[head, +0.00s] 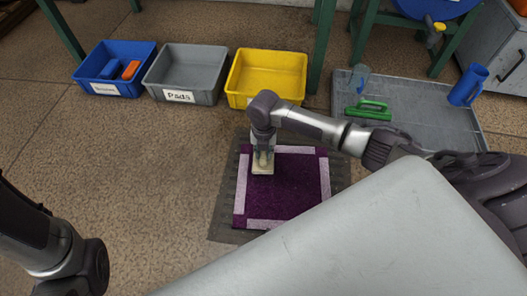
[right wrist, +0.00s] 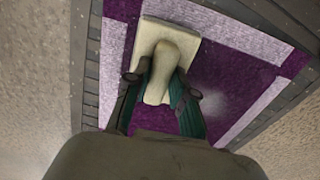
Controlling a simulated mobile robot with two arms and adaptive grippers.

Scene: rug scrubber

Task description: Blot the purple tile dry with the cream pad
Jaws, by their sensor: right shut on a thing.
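The purple tile (head: 295,190) has pale border strips and lies on a dark mat on the floor. The cream pad (head: 262,170) is at the tile's upper left in the head view, over the pale border and the purple. My right gripper (head: 263,155) points down and is shut on the pad's handle. In the right wrist view the pad (right wrist: 187,45) shows beyond the fingers, its handle (right wrist: 160,75) between them. A lighter patch (right wrist: 212,105) shows on the purple there. I cannot tell whether the pad touches the tile. My left gripper is not in view; only part of that arm shows.
A blue bin (head: 117,88) with blue and orange items, a grey bin (head: 188,95) labelled "Pads" and a yellow bin (head: 268,93) stand behind. A grey tray (head: 430,128) at the right holds a green brush (head: 368,112) and a blue jug (head: 468,86). Floor left of the mat is clear.

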